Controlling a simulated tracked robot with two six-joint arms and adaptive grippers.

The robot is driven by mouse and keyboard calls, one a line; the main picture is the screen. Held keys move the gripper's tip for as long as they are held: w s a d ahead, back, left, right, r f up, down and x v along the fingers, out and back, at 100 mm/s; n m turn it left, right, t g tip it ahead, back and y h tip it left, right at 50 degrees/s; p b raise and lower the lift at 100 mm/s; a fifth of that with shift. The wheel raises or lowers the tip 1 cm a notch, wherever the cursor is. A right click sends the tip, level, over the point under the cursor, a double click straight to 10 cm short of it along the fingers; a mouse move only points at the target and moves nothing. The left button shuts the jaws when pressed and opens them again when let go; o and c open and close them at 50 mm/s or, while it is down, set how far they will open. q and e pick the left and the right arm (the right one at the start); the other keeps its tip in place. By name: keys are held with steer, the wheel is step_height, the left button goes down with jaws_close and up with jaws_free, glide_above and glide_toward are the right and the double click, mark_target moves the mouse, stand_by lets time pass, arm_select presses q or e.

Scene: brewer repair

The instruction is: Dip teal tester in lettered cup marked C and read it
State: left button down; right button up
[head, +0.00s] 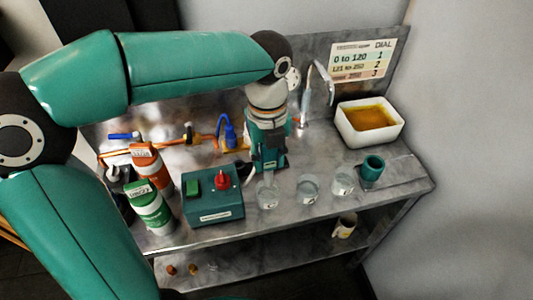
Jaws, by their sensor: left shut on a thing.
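My left gripper (268,160) reaches down from above, fingers pointing at the counter, just behind the leftmost clear cup (268,197). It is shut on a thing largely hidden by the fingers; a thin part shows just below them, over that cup. I take it to be the teal tester, but cannot tell whether its tip is inside the cup. A middle clear cup (308,190) and a right clear cup (343,184) stand in a row beside it. The cups carry small marks, too small to read surely. My right gripper is not in view.
A teal holder (372,169) stands right of the cups, below a white tub of amber liquid (368,122). A green box with a red knob (213,195) and bottles (151,207) stand left. A dial chart (364,58) is at the back.

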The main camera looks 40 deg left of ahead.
mark_target(268, 175)
arm_select(q)
steer(key=shift+f+b, duration=2.1)
steer(key=shift+f, duration=1.05)
steer(key=shift+r, duration=0.1)
steer(key=shift+r+p, duration=4.05)
steer(key=shift+r, duration=0.15)
